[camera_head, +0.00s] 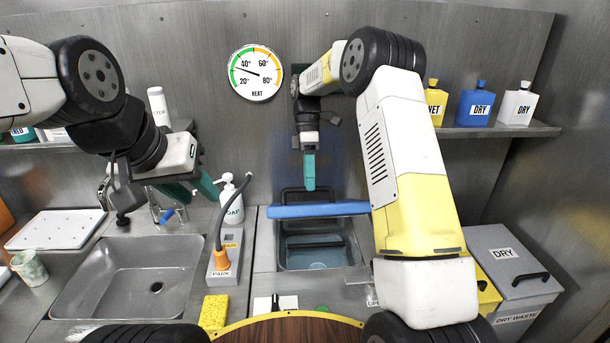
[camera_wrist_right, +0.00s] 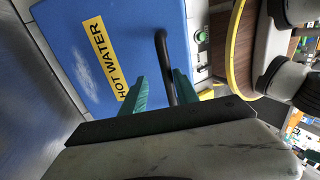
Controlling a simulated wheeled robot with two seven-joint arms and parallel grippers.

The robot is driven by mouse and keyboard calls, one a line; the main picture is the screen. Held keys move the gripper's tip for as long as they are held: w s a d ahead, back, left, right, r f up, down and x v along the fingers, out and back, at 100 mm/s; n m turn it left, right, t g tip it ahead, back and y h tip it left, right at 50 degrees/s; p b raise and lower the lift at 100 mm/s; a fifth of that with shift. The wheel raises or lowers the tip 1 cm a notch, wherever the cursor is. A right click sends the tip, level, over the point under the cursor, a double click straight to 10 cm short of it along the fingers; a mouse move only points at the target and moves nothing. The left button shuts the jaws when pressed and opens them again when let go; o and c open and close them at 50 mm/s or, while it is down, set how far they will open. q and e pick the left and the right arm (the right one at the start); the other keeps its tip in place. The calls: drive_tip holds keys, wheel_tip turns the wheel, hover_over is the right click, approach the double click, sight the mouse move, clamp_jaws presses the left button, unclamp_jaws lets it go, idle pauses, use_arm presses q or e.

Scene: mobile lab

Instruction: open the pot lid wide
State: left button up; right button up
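The pot is a sunken hot-water basin (camera_head: 318,256) in the counter, with water inside. Its blue lid (camera_head: 318,210) is partly raised and seen nearly edge-on in the head view. The right wrist view shows the lid's top (camera_wrist_right: 105,45) with a "HOT WATER" label and a black bar handle (camera_wrist_right: 162,50). My right gripper (camera_head: 309,186) is behind the lid; in its wrist view its teal fingers (camera_wrist_right: 160,80) stand apart on either side of the handle, with a gap showing. My left gripper (camera_head: 193,190) is open and empty above the counter, left of the soap bottle.
A sink (camera_head: 140,278) lies at the left. A soap bottle (camera_head: 232,205) and a grey box with an orange plug (camera_head: 222,262) stand left of the basin. A yellow sponge (camera_head: 213,312) lies in front.

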drive_tip(key=s+a+r, duration=0.1)
drive_tip(key=s+r, duration=0.1)
drive_tip(key=s, duration=0.6)
drive_tip(key=s+a+r, duration=0.1)
drive_tip(key=s+r, duration=0.2)
drive_tip(key=s, duration=0.5)
drive_tip(key=shift+w, duration=0.1)
